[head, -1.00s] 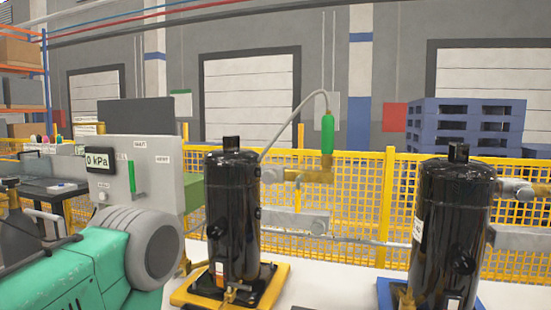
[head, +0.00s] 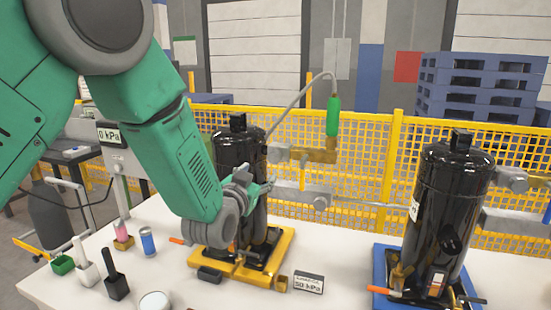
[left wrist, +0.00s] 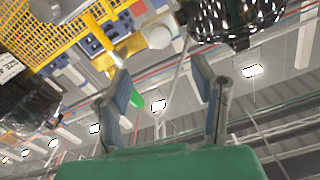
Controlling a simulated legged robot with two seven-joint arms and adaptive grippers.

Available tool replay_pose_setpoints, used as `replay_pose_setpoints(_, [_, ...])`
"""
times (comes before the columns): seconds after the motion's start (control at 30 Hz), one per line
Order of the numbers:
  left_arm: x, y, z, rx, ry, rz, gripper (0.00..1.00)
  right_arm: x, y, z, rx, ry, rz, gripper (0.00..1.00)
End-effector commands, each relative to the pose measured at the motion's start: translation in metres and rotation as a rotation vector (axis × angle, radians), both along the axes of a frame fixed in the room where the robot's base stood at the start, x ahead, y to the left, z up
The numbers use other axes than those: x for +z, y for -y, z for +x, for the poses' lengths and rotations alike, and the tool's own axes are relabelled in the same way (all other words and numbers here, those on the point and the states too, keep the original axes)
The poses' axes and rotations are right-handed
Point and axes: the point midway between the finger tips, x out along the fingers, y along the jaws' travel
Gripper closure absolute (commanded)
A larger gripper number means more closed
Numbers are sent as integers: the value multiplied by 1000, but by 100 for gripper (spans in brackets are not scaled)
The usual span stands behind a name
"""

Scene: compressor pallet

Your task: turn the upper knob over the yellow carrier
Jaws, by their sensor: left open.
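The yellow carrier (head: 287,243) bears a black compressor (head: 238,150) in the middle of the head view. My left gripper (head: 258,186) is open in front of the compressor's side, its fingers pointing right. In the left wrist view its two fingers (left wrist: 160,82) stand apart with nothing between them. The black compressor (left wrist: 240,15) is at the top right there, beyond the fingers. My right gripper is not in view.
A second black compressor (head: 447,220) stands on a blue carrier (head: 380,262) at the right. A grey hose with a green grip (head: 333,116) and brass fitting (head: 320,156) is behind. A small display (head: 309,284) and a blue can (head: 148,241) stand on the white table.

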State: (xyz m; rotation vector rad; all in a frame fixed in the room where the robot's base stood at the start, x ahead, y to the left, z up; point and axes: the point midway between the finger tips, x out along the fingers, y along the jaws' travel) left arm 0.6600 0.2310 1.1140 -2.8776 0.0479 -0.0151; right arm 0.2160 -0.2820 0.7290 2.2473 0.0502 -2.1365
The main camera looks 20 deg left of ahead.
Motion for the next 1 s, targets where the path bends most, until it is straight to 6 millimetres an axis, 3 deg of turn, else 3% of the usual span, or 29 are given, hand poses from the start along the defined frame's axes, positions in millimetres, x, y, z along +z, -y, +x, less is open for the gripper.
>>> replay_pose_setpoints(0.6, [-1, 4, 111, 0, -3, -1, 48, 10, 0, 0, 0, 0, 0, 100])
replay_pose_setpoints(0.8, [-1, 4, 128, 0, -4, -1, 48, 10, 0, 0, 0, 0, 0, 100])
replay_pose_setpoints(1.0, [-2, 4, 132, 0, -6, -1, 48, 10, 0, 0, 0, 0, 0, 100])
